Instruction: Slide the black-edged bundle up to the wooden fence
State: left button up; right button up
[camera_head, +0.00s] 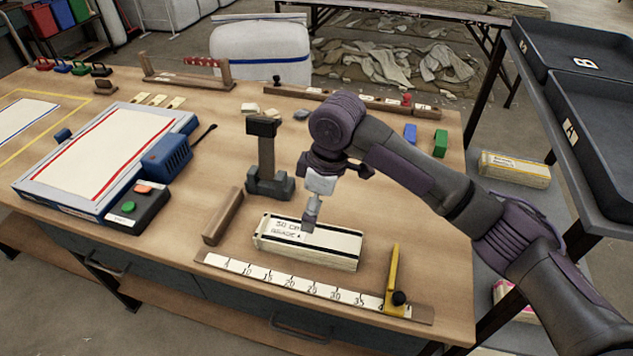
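The black-edged bundle (330,252), a flat cream stack with dark edges and a printed label on top, lies on the table. A short wooden bar (223,217), likely the wooden fence, stands left of it with a narrow gap between them. My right gripper (309,222) points down over the bundle's label, its fingers together as one narrow shape. Its tip appears at or just above the top of the bundle; I cannot tell whether they touch. Nothing shows held in it. My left gripper is not in view.
A ruler (290,281) with a yellow stop (392,275) lies in front of the bundle. A dark post stand (268,170) is behind it. A press board (95,165) and button box (138,205) are at left. A long wooden rail (335,97) runs along the back.

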aim_at(309, 235)
jog(key=f, duration=0.3)
jog(key=a+f, duration=0.1)
jog(key=f, duration=0.3)
jog(key=w+f, duration=0.1)
jog(key=f, duration=0.3)
jog(key=shift+a+p, duration=0.15)
jog(key=shift+p, duration=0.25)
jog(key=shift+a+f, duration=0.1)
jog(key=shift+f, duration=0.6)
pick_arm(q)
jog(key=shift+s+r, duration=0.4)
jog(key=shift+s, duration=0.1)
pick_arm(e)
jog(key=c, duration=1.2)
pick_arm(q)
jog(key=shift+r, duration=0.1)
pick_arm(e)
jog(key=shift+w+a, duration=0.1)
